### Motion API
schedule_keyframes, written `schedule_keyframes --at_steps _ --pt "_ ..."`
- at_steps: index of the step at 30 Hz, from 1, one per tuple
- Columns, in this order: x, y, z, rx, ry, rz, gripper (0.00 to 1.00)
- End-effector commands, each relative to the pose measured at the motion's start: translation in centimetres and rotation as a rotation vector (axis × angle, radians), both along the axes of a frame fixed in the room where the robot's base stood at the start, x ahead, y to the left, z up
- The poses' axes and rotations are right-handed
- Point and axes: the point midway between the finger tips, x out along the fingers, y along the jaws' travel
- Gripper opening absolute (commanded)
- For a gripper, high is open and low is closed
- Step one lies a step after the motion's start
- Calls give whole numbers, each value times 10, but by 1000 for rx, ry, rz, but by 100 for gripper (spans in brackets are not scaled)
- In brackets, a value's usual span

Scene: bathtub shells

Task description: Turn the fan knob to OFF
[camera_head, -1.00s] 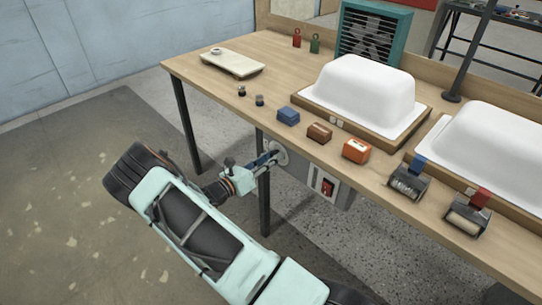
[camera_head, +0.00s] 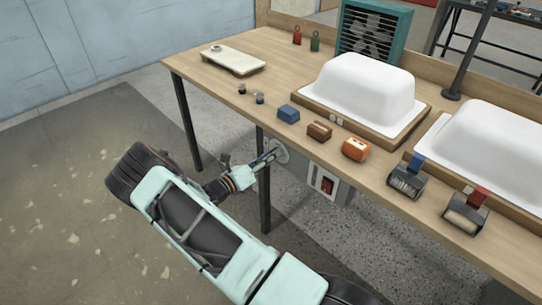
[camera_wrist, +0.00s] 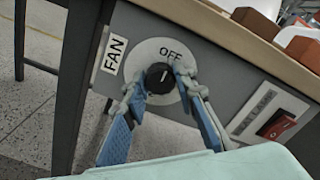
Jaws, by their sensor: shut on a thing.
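The fan knob (camera_wrist: 158,74) is a small black knob on a round pale dial plate (camera_wrist: 145,50), on the grey control box under the bench. The word OFF (camera_wrist: 171,54) is printed above the knob. A FAN label (camera_wrist: 114,54) is at the dial's left. A light mark on the knob points roughly up toward OFF; its exact angle is hard to tell. My gripper (camera_wrist: 161,82) is shut on the knob, one blue finger on each side. In the head view my gripper (camera_head: 267,158) reaches the dial plate (camera_head: 281,151); the knob is hidden there.
A red switch (camera_wrist: 277,122) is right of the dial on the same box. The bench (camera_head: 225,105) edge runs just above my gripper, with a bench leg (camera_head: 264,200) close below. Blue, brown and orange blocks, rollers and white tub shells (camera_head: 365,88) stand on top.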

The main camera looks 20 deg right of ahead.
Motion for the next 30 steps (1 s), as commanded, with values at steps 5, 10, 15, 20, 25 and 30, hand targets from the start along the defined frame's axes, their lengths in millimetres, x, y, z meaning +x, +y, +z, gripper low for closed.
schedule_keyframes --at_steps 5,10,15,20,25,30 --pt "0 1 0 0 1 1 33" --pt "0 0 0 1 0 1 43" --pt "0 0 0 1 0 1 43" --pt "-3 10 0 2 -1 2 43" --pt "-14 41 0 2 1 4 43" --pt "-26 75 0 1 0 3 43"
